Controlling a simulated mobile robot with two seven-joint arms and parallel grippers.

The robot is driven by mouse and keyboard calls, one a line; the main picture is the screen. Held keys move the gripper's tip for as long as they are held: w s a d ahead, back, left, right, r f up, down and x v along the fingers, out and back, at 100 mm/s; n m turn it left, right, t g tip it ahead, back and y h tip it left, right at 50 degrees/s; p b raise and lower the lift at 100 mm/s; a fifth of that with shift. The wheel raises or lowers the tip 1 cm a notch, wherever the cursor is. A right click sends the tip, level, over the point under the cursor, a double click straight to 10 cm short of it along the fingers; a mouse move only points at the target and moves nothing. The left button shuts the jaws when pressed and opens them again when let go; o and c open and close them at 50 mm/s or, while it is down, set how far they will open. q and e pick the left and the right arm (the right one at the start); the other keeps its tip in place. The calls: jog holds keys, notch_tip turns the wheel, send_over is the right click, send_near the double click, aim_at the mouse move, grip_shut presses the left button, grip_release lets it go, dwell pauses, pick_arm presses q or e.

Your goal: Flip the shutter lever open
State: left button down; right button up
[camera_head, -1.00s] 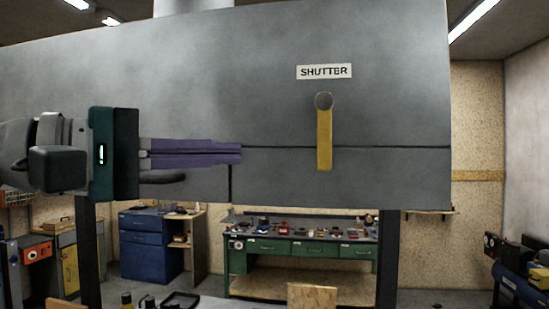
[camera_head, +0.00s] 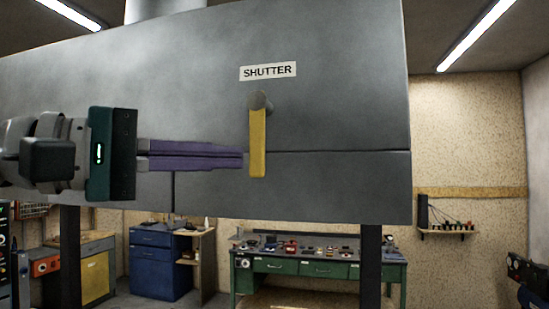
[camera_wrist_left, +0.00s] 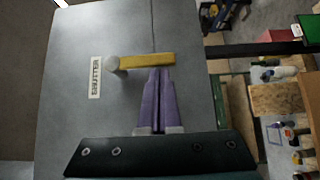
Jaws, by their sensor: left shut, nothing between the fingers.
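The yellow shutter lever (camera_head: 258,145) hangs straight down from its round grey pivot (camera_head: 260,102) on the grey metal hood (camera_head: 340,110). A white SHUTTER label (camera_head: 268,71) is above it. My left gripper (camera_head: 243,156) has purple fingers, shut with nothing between them. Its tips are right beside the lever's left edge, near the lower half. In the left wrist view the fingertips (camera_wrist_left: 160,70) lie close against the side of the lever (camera_wrist_left: 148,61); whether they touch I cannot tell. My right gripper is not in view.
A green workbench (camera_head: 320,268) with small items stands behind, below the hood. A blue cabinet (camera_head: 155,262) is to its left, and a small wall shelf (camera_head: 447,232) is at right. The hood face around the lever is clear.

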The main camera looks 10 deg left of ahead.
pick_arm(q)
jog(key=shift+d+f+b, duration=0.15)
jog(key=shift+b, duration=0.2)
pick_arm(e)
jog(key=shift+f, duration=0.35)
